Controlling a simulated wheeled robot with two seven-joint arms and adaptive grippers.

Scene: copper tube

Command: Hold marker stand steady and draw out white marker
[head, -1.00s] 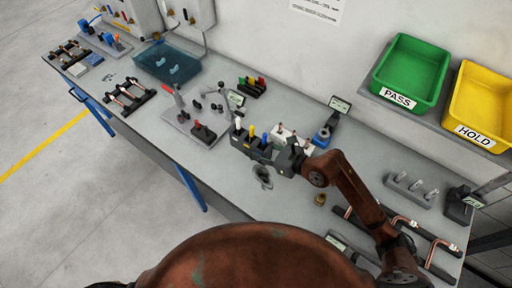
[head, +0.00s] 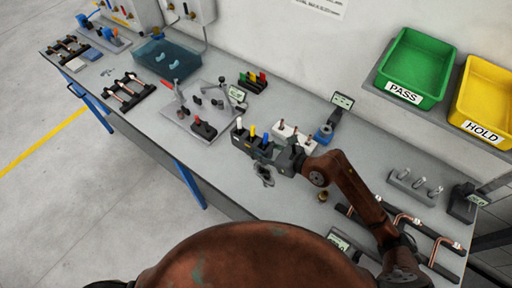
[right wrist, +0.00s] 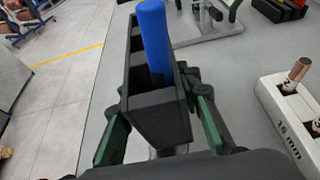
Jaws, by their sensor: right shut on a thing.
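The dark marker stand (head: 246,147) is on the grey bench in the middle of the head view. A white marker (head: 239,124), a yellow marker (head: 253,131) and a blue marker (head: 266,138) stand upright in it, white at the far left end. My right gripper (head: 281,159) is shut on the stand's right end. In the right wrist view its green-padded fingers flank the stand (right wrist: 157,122), below the blue marker (right wrist: 153,40). The white and yellow markers do not show there. My left gripper is not in view.
A white block (head: 289,131) with copper pieces is close behind my right gripper. A grey fixture plate (head: 183,122) lies left of the stand. A small brass part (head: 322,196) sits near my right arm. The bench in front of the stand is mostly clear.

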